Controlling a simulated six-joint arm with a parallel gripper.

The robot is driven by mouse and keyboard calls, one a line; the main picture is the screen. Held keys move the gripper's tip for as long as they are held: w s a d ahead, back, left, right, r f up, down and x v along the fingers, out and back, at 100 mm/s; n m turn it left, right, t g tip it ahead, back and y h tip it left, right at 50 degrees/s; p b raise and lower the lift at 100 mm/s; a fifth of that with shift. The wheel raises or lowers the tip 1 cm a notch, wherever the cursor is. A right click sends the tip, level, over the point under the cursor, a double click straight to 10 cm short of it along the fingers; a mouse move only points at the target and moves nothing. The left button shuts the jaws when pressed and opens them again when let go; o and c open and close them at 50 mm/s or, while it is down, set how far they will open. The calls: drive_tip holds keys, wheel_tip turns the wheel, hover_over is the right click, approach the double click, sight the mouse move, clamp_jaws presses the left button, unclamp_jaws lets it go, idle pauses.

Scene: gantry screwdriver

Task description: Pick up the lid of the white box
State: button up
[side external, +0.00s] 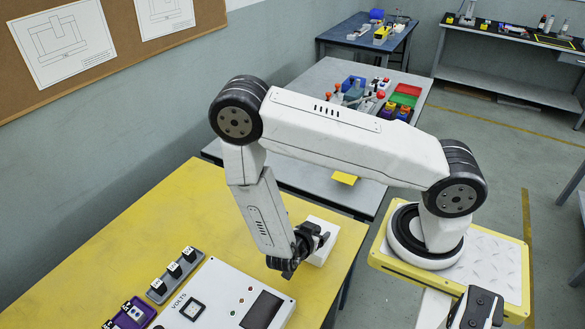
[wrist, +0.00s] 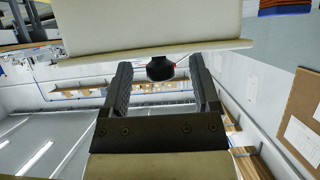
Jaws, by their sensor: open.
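The white box (side external: 327,252) stands near the right edge of the yellow table, partly behind my gripper (side external: 312,243). In the wrist view the scene looks upside down. There the box body (wrist: 150,25) fills the top centre, with its thin cream lid (wrist: 100,59) below it. A round dark knob (wrist: 160,70) sticks out from the lid. My gripper (wrist: 160,68) is open, one dark finger on each side of the knob, with a gap showing on both sides. Whether the fingertips touch the lid is unclear.
A white panel marked VOLTS (side external: 215,300) lies on the yellow table (side external: 140,240) close to my gripper. A grey rack with dark blocks (side external: 174,272) and a purple holder (side external: 133,312) are to its left. A grey table (side external: 310,90) with bottles and bins stands behind.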

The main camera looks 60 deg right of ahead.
drive_tip(key=shift+x, duration=0.75)
clamp_jaws()
